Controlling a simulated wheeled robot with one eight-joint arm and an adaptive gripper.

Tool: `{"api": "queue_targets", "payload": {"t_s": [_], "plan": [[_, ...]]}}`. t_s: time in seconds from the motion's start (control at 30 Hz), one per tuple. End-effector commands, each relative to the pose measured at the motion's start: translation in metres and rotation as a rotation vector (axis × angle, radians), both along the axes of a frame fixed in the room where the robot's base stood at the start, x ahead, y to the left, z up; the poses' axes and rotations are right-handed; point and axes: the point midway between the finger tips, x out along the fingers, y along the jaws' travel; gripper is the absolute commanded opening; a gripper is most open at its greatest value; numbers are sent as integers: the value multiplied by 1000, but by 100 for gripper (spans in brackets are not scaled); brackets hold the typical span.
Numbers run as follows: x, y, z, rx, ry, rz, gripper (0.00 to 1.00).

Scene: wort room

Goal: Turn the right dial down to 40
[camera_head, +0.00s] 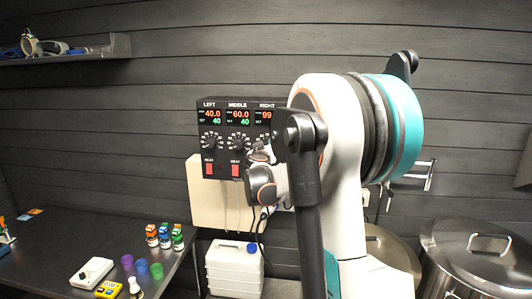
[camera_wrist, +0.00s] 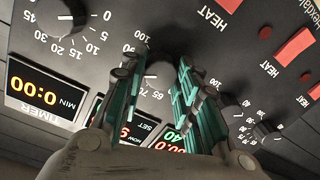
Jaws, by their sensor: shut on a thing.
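The control panel (camera_head: 222,137) is a black box on the wall with LEFT, MIDDLE and RIGHT readouts. In the wrist view it appears upside down. The dial's pointer is hard to make out. The right readout (camera_head: 265,114) shows a red 99, cut off by my arm; its set value is hidden. The middle readout (camera_head: 238,115) shows 60.0 over 40.
The left readout (camera_head: 210,115) shows 40.0 over 40. The timer dial (camera_wrist: 66,14) and its 0:00 display (camera_wrist: 42,88) are close beside my fingers. Red heat switches (camera_wrist: 294,46) line the panel. A dark table (camera_head: 60,245) with small items stands left; metal kettles (camera_head: 480,255) stand right.

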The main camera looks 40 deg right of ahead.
Motion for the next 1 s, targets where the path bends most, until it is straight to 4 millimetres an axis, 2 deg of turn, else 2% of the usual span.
{"api": "queue_targets", "payload": {"t_s": [1.0], "plan": [[4,3,0,-631,734,3,5]]}}
